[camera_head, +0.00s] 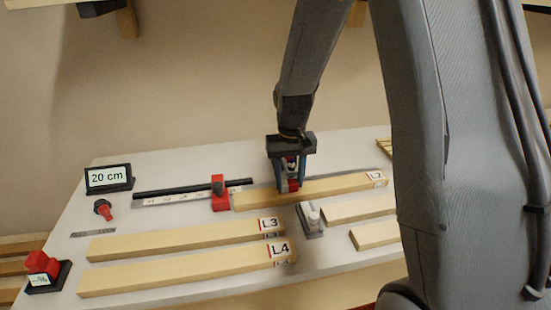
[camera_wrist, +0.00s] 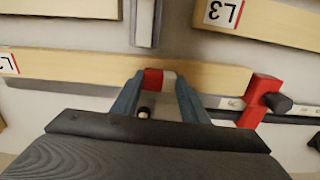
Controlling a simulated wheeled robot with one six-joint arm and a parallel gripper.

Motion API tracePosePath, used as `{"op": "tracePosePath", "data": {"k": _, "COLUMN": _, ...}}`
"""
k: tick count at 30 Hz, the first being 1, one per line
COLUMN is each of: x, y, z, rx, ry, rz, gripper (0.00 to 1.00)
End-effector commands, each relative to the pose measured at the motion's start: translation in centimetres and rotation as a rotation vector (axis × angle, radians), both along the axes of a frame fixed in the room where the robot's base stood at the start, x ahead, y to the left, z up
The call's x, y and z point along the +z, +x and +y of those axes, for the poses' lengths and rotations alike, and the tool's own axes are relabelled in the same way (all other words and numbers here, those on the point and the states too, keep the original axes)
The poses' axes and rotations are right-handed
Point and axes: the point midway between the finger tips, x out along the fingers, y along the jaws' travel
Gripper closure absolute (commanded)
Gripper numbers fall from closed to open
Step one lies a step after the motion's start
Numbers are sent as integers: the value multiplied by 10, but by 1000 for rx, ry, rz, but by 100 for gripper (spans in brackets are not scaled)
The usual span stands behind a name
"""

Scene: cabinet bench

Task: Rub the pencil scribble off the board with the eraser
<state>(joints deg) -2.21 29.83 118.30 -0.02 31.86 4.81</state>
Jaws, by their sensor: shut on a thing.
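My gripper (camera_head: 290,187) points down over the board at the back of the bench, a long pale plank (camera_head: 335,188) with a label at its right end. It is shut on a small red and white block, which looks like the eraser (camera_head: 293,184). In the wrist view the eraser (camera_wrist: 153,79) sits between the blue-grey fingertips (camera_wrist: 158,82), over or against the plank (camera_wrist: 90,68). I cannot tell whether it touches the wood. No pencil scribble can be made out; the gripper covers part of the plank.
A red stop (camera_head: 219,194) on a black rail (camera_head: 165,193) stands at the plank's left end. A grey holder (camera_head: 310,220) stands in front. Planks L3 (camera_head: 180,241) and L4 (camera_head: 180,272) lie nearer. A "20 cm" sign (camera_head: 108,178) and red button (camera_head: 42,263) are at left.

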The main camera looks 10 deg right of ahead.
Motion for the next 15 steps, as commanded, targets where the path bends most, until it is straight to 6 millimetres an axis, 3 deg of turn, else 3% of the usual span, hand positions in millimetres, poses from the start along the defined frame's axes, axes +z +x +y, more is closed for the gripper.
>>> {"op": "tracePosePath", "data": {"k": 12, "x": 0, "y": 1, "z": 30, "rx": -16, "ry": 0, "rz": 1, "gripper": 78}}
{"op": "tracePosePath", "data": {"k": 15, "x": 15, "y": 1, "z": 30, "rx": -19, "ry": 1, "rz": -4, "gripper": 78}}
